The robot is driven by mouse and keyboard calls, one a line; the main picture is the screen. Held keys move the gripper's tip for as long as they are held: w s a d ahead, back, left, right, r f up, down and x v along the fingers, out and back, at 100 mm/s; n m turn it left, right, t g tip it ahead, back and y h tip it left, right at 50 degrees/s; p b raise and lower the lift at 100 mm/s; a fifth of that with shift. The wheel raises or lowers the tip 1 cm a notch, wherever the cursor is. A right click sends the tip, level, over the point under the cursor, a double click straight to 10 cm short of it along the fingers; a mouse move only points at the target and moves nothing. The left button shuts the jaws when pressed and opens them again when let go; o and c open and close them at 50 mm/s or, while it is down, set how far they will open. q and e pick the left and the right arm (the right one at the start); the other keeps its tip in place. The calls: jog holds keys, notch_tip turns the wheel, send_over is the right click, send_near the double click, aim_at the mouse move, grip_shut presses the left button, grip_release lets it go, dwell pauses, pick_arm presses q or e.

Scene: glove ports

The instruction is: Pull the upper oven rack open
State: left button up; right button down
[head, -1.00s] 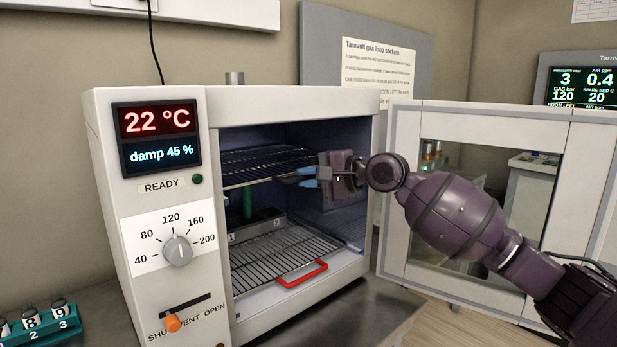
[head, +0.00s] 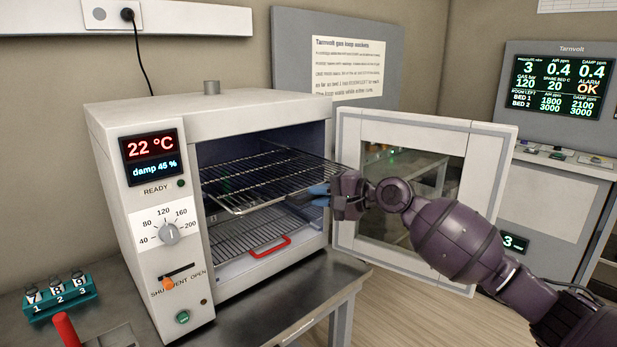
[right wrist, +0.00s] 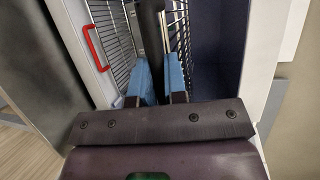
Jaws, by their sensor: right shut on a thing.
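The upper oven rack (head: 262,180) is a wire shelf sticking part-way out of the front of the white oven (head: 170,265). My right gripper (head: 320,194) is at the right part of its front edge, shut on it. In the right wrist view, the blue fingertips (right wrist: 160,82) close on both sides of a dark bar (right wrist: 151,28) at the rack's front. The lower rack (head: 245,233), with a red handle (head: 270,247), sits inside below. The fingers hide part of the upper rack's front edge. My left gripper is not in view.
The oven door (head: 483,185) stands wide open to the right, behind my right arm. A teal vial holder (head: 60,297) and a red handle (head: 66,328) are at the lower left.

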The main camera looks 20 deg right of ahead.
jog(key=shift+s+d+p, duration=0.3)
jog(key=shift+s+p, duration=0.1)
jog(key=shift+s, duration=0.45)
jog(key=shift+s+d+p, duration=0.35)
jog(key=shift+s+p, duration=0.05)
jog(key=shift+s, duration=0.5)
jog(key=shift+s+d+p, duration=0.3)
jog(key=shift+s+p, duration=0.1)
jog(key=shift+s, duration=0.45)
jog(key=shift+f, duration=0.1)
jog(key=c, duration=1.2)
grip_release()
jog(key=v, duration=1)
jog(key=shift+s+d+r, duration=0.25)
jog(key=shift+s, duration=0.05)
